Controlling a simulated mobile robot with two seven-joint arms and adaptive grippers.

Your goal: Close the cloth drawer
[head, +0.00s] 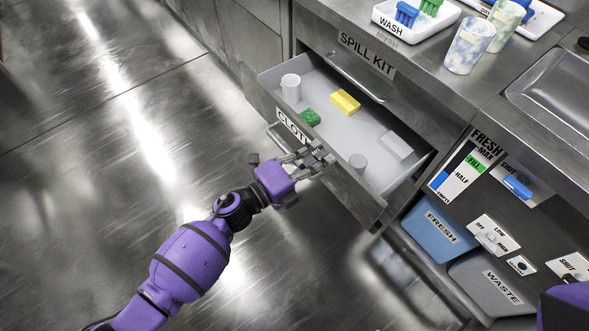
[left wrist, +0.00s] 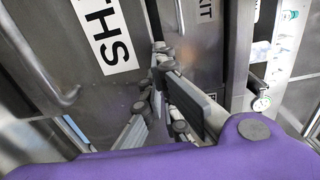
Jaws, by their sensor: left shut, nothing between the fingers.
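The cloth drawer (head: 378,190) stands pulled open below the closed SPILL KIT drawer. Its front carries a cut-off CLOTHS label and a bar handle (head: 283,142). My left gripper (head: 322,157) is shut and empty at the drawer's front, to the right of the handle; whether it touches cannot be told. In the left wrist view, the fingers (left wrist: 165,75) point at the drawer front (left wrist: 122,92), with the "THS" label (left wrist: 103,35) and handle (left wrist: 62,97) to their left. My right gripper is not in view.
Blue FRESH (head: 440,236) and grey WASTE (head: 490,284) containers stand at right. The floor (head: 90,200) at left is clear.

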